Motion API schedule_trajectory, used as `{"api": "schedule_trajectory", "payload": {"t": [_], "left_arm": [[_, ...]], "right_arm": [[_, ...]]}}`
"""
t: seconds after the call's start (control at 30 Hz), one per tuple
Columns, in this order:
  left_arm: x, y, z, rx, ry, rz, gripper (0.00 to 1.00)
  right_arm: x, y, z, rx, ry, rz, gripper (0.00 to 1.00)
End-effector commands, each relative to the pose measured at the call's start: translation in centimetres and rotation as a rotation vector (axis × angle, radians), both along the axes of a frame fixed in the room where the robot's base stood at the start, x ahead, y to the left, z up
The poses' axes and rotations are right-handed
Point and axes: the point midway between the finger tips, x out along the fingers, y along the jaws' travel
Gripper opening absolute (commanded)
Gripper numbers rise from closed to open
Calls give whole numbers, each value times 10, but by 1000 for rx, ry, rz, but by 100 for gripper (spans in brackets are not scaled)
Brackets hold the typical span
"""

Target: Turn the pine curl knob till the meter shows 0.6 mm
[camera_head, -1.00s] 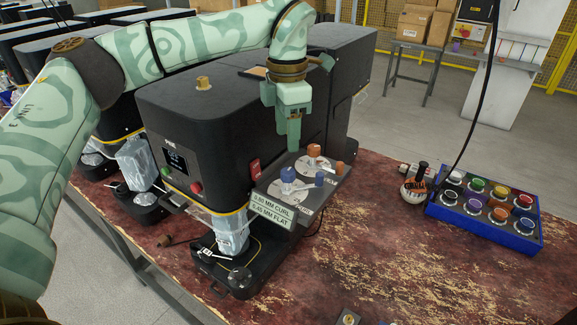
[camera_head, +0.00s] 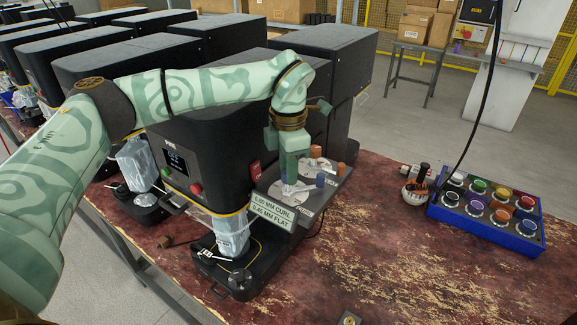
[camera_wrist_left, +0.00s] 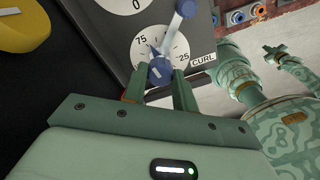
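The pine machine (camera_head: 212,140) is the black seamer with a lit screen and a red button at the front left. Its curl knob is blue (camera_wrist_left: 160,72), on a white dial (camera_wrist_left: 150,42) marked 75 and 25 beside the word CURL. My left gripper (camera_head: 290,186) comes down onto it, hiding most of it in the head view. In the wrist view its fingers close in on both sides of the knob. The meter plate (camera_head: 273,214) has a CURL line that seems to read 0.60 mm, though its digits are small, and 0.45 mm FLAT. My right gripper is out of view.
An orange knob (camera_head: 316,151) stands on the dial behind. A blue-tipped lever (camera_head: 320,180) and an orange-tipped one (camera_head: 341,169) stand close right of the gripper. A blue tray (camera_head: 483,235) of coloured knobs lies right.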

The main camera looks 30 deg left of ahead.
Motion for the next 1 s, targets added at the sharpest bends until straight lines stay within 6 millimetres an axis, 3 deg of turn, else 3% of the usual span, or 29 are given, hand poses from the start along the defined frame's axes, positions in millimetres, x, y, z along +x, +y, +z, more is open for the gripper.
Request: {"api": "schedule_trajectory", "payload": {"t": [0.37,1.0], "left_arm": [[0,0,3,-1,1,-55,5],[0,0,6,1,-1,-575,5]], "right_arm": [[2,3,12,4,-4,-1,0],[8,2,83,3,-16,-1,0]]}}
